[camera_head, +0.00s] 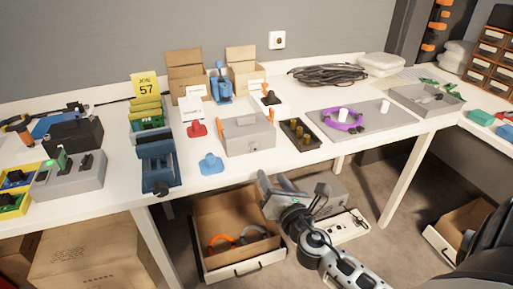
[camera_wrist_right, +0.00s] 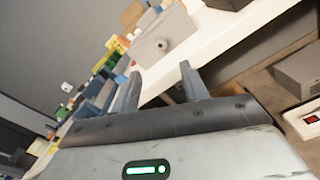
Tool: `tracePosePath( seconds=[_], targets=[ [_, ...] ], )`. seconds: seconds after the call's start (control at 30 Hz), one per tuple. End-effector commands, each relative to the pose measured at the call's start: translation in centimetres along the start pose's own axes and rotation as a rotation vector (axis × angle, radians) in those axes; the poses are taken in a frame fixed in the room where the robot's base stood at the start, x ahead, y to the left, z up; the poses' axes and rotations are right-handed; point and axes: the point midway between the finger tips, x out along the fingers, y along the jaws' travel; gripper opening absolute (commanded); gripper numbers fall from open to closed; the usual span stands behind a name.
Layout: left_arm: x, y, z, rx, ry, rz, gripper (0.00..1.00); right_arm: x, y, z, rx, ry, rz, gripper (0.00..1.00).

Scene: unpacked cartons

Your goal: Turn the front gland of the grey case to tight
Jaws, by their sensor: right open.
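The grey case (camera_head: 248,136) stands near the front edge of the white table, in the middle of the head view. In the right wrist view the grey case (camera_wrist_right: 165,32) is beyond the fingers, tilted in the picture. My right gripper (camera_head: 273,183) is below and in front of the table edge, apart from the case. In its wrist view the right gripper (camera_wrist_right: 158,85) is open with nothing between its fingers. My left gripper is not in view.
A blue piece (camera_head: 211,164) lies left of the case, and a dark tray (camera_head: 300,134) with brass-coloured parts is right of it. A red piece (camera_head: 196,128) is behind left. An open carton (camera_head: 236,217) and a grey box (camera_head: 325,193) are below the table.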

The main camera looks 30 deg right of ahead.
Motion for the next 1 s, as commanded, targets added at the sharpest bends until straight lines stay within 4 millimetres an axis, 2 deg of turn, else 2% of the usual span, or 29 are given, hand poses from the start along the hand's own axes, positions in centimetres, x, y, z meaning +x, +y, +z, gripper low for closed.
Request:
tracePosePath(
  seconds=[0.03, 0.3, 0.5, 0.7, 1.0],
  targets=[
    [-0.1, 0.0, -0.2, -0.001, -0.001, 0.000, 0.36, 1.3, 0.1, 0.3, 0.000, -0.003, 0.001, 0.45],
    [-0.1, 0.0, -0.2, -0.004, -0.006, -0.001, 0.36, 7.2, 0.1, 0.1, 0.002, -0.002, 0.000, 0.45],
    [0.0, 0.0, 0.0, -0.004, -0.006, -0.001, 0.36, 10.5, 0.0, 0.0, 0.004, 0.000, -0.001, 0.45],
    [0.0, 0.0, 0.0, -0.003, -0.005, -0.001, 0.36, 12.0, 0.0, -0.1, 0.004, 0.001, -0.001, 0.45],
    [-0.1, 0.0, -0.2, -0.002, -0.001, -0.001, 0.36, 12.2, 0.0, -0.1, 0.005, 0.001, -0.001, 0.45]
  ],
)
